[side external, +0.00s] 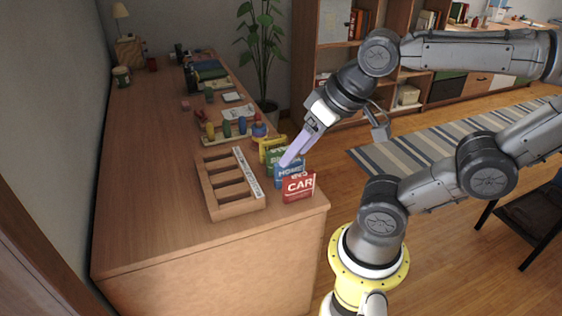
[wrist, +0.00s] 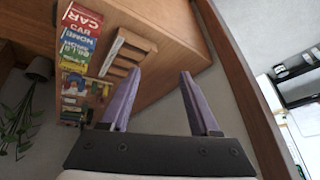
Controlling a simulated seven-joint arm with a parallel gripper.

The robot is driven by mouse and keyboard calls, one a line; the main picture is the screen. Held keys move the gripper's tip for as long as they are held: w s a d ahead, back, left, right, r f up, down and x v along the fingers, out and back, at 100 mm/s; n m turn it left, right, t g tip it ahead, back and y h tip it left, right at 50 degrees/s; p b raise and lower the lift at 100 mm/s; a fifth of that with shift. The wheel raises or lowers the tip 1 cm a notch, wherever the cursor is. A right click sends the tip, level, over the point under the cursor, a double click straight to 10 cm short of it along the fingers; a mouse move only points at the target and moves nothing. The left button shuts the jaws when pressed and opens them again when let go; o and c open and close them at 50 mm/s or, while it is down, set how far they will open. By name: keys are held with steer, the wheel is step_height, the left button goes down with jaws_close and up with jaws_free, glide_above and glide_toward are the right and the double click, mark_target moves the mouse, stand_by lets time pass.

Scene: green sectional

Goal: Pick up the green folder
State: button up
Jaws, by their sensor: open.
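The green folder (side external: 271,160) stands in a row of upright labelled folders near the desk's front right edge. It is between a yellow folder (side external: 270,146) behind and a blue HOME folder (side external: 289,179) in front, partly hidden by them and my fingers. In the wrist view the green folder (wrist: 71,50) is at the upper left, small. My gripper (side external: 285,163) has purple fingers pointing down over the row in the side view. In the wrist view my gripper (wrist: 161,70) is open and empty, with the folders left of its fingers, not between them.
A red CAR folder (side external: 299,187) stands at the row's front. A wooden compartment tray (side external: 208,191) lies left of the folders. Behind are a rack of colored pieces (side external: 215,138) and other desk items. The desk's left side (side external: 140,175) is clear. A plant (side external: 263,45) stands beyond the desk.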

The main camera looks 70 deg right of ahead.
steer(key=w+d+r+m, duration=0.4)
steer(key=w+r+m, duration=0.1)
steer(key=w+m, duration=0.5)
steer(key=m+g, duration=0.6)
steer(key=m, duration=0.8)
glide_above(281, 157)
steer(key=d, duration=0.1)
step_height(281, 157, down, 20)
steer(key=shift+w+d+f, duration=0.1)
steer(key=shift+d+f, duration=0.1)
steer(key=shift+f, duration=0.25)
step_height(281, 157, down, 13)
steer(key=shift+w+a+f, duration=0.1)
steer(key=shift+w+a, duration=0.05)
jaws_close()
